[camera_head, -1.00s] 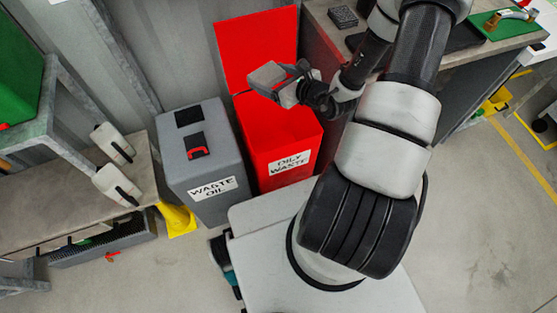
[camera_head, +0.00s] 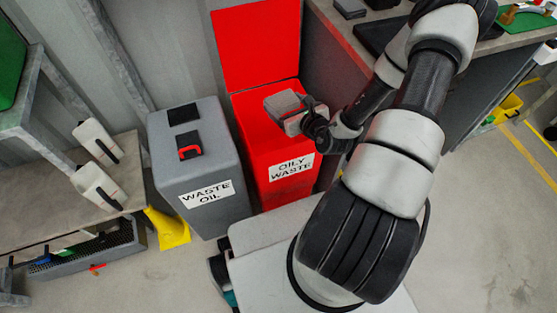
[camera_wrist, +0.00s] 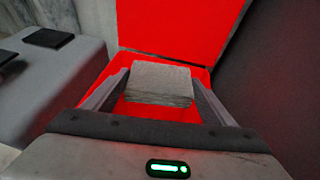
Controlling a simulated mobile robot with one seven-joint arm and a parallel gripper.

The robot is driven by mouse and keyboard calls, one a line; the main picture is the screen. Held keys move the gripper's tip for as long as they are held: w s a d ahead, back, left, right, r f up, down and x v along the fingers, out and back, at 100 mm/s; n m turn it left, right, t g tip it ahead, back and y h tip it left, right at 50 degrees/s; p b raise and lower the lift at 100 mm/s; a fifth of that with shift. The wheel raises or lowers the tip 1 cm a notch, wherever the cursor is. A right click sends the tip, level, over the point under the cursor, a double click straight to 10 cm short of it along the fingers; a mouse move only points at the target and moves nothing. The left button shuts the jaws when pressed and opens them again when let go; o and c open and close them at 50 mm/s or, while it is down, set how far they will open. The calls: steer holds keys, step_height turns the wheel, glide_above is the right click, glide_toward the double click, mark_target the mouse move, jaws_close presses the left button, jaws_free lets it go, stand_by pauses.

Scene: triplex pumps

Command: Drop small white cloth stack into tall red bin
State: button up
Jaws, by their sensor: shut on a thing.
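The tall red bin (camera_head: 262,147), labelled "OILY WASTE", stands with its lid (camera_head: 257,45) raised at the back. My gripper (camera_head: 288,106) is over the bin's open top in the head view. It is shut on the small white cloth stack (camera_head: 282,103), which looks pale grey. In the wrist view the cloth stack (camera_wrist: 160,84) sits between my two fingers, with the red inside of the bin (camera_wrist: 150,112) below and around it. The bin's floor is hidden.
A grey "WASTE OIL" bin (camera_head: 195,165) stands just left of the red bin. A bench (camera_head: 45,215) with white jugs (camera_head: 97,142) is farther left. A dark-sided workbench (camera_head: 480,60) is on the right.

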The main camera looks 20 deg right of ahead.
steer(key=shift+f, duration=0.15)
steer(key=o, duration=1.2)
steer(key=shift+p+v, duration=2.55)
steer(key=shift+v, duration=6.15)
